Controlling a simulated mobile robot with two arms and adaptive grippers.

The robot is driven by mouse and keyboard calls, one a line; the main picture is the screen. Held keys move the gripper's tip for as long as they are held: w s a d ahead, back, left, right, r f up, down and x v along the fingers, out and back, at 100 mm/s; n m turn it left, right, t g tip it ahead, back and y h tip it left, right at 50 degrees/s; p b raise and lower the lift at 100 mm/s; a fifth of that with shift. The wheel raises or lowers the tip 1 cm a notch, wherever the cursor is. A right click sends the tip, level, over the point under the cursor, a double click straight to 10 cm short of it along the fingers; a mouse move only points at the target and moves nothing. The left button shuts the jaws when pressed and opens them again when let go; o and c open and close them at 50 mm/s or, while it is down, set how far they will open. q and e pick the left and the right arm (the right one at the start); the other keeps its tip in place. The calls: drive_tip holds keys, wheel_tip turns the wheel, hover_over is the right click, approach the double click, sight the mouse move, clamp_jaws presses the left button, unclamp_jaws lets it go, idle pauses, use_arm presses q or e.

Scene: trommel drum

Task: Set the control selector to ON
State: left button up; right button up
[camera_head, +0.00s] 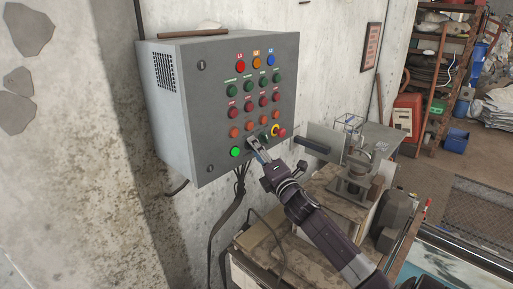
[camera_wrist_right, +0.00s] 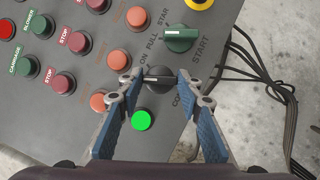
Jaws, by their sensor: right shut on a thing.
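The control selector (camera_wrist_right: 158,76) is a dark round knob with a pale pointer line, on the lower part of the grey control panel (camera_head: 199,111). The labels ON and part of CO… show beside it in the wrist view. My right gripper (camera_wrist_right: 160,84) has one blue fingertip on each side of the knob and is shut on it. In the head view, my right gripper (camera_head: 255,147) reaches the panel's lower edge and hides the selector. My left gripper is in neither view.
A lit green button (camera_wrist_right: 141,120) sits close to the selector, between my fingers. A green START selector (camera_wrist_right: 180,38) and a yellow-ringed button (camera_head: 277,130) are close by. Several push buttons fill the panel above. Cables (camera_head: 230,215) hang below; a cluttered workbench (camera_head: 270,240) stands underneath.

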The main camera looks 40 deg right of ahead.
drive_tip(key=m+g+p, duration=0.1)
drive_tip(key=m+p, duration=0.2)
drive_tip(key=p, duration=0.2)
drive_tip(key=m+g+p, duration=0.1)
drive_tip(key=m+p, duration=0.2)
drive_tip(key=p, duration=0.2)
drive_tip(key=m+g+y+p, duration=0.1)
drive_tip(key=m+p, duration=0.1)
drive_tip(key=p, duration=0.3)
drive_tip(key=shift+r+m, duration=0.25)
drive_tip(key=shift+m, duration=0.15)
drive_tip(key=o, duration=1.2)
drive_tip(key=shift+c, duration=0.2)
